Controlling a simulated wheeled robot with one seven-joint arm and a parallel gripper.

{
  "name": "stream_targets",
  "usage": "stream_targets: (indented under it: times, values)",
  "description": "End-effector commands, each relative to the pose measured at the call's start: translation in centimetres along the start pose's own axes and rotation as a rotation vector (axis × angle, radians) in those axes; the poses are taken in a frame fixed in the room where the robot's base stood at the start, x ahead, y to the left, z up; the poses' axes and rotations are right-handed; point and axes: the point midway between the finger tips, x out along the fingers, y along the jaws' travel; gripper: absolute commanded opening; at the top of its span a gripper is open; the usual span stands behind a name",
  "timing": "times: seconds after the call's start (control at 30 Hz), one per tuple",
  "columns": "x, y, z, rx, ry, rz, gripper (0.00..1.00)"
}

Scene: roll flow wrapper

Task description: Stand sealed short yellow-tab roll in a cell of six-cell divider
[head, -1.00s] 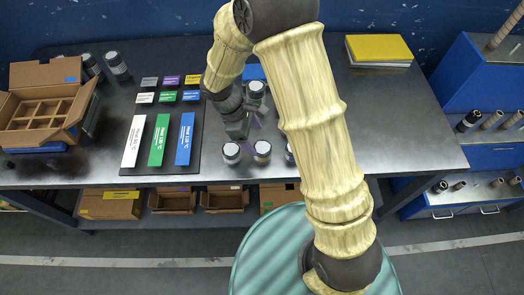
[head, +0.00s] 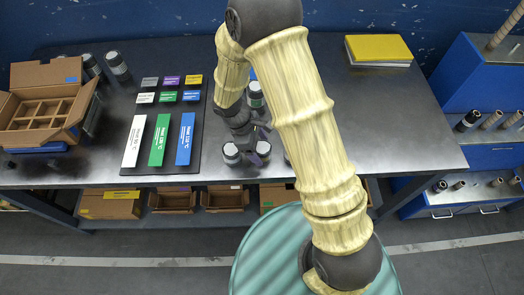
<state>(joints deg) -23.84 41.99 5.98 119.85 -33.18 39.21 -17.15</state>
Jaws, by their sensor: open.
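The six-cell divider (head: 42,109) sits inside an open cardboard box at the left of the bench; the cells I see look empty. Several short dark rolls with pale tops stand right of the colour board: one at the front left (head: 231,154), one beside it (head: 263,148), and one farther back (head: 256,96). Another is mostly hidden behind my arm. No yellow tab can be made out on any roll. My gripper (head: 249,152) is open and low over the two front rolls, partly covering them; I cannot tell whether it touches either.
A black board (head: 162,172) holds white, green and blue bars and small coloured labels. Dark rolls (head: 117,67) stand behind the box. A yellow pad (head: 378,48) lies at the back right. The right of the bench is clear.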

Motion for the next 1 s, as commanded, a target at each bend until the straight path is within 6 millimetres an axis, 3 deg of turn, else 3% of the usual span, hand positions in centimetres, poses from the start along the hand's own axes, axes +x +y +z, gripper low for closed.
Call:
stream_targets:
  times: [0.23,0.47,0.57,0.83,1.0]
  values:
    - [0.0,0.0,0.0,0.000,0.000,0.000,0.73]
    - [0.0,0.0,0.0,0.000,0.000,0.000,0.27]
    - [-0.1,0.0,0.0,0.000,0.000,0.000,0.19]
    - [-0.6,0.1,0.2,0.001,0.001,0.001,0.19]
    - [-2.6,0.1,1.1,0.003,0.003,0.002,0.19]
